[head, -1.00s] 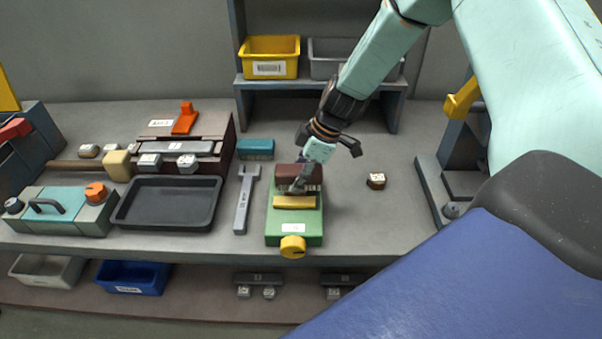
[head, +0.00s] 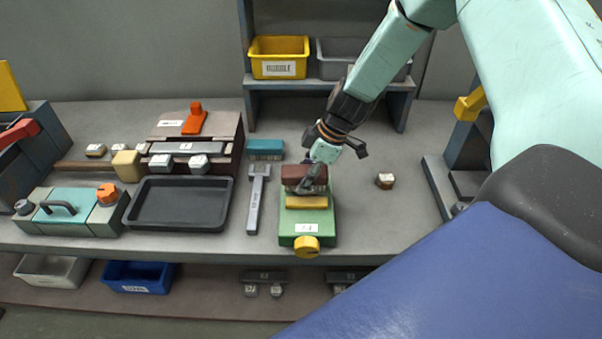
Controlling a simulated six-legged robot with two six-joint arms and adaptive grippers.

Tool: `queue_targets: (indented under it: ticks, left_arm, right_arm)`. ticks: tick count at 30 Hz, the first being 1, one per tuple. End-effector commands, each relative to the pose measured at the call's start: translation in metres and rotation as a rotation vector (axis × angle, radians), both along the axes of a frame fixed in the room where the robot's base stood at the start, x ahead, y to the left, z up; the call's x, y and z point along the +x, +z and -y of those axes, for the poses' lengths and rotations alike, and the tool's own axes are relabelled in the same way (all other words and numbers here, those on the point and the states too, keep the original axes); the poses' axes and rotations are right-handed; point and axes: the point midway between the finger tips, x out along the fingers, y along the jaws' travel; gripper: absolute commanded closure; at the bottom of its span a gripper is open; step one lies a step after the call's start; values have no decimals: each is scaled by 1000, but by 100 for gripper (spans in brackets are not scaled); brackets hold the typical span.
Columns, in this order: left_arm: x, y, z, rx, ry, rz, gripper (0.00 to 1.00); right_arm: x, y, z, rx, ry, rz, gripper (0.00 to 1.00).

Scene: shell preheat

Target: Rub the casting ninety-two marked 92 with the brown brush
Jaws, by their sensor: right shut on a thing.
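The brown brush (head: 301,174) is gripped in my right gripper (head: 312,178), over the rear part of a green block (head: 308,222). Its bristles face down, just behind the block's yellow bar (head: 306,202). I cannot tell whether the bristles touch anything. No casting shows clearly under the brush; the brush and fingers hide that spot. Several small pale castings stand on the bench, among them one alone at the right (head: 385,181) and one in front of the brown box (head: 198,164). Their marks are too small to read, so I cannot tell which is 92. My left gripper is out of view.
A black tray (head: 180,226) and a grey wrench-like tool (head: 257,200) lie left of the green block. A teal block (head: 265,149) stands behind. A shelf with a yellow bin (head: 279,75) rises at the back. Bench right of the green block is mostly clear.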

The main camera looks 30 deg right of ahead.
Motion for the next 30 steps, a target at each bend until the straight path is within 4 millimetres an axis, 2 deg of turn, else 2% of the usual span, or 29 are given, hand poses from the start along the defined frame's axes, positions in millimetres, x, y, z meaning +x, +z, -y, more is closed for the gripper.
queue_targets:
  ticks: [10, 18, 30]
  left_arm:
    - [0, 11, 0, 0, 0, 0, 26]
    - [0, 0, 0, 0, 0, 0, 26]
    - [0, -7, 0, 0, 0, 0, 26]
  right_arm:
    - [-5, 2, 3, 0, 13, -3, 88]
    - [1, -1, -4, -1, 7, -1, 88]
    - [5, 0, -6, 1, -8, -1, 88]
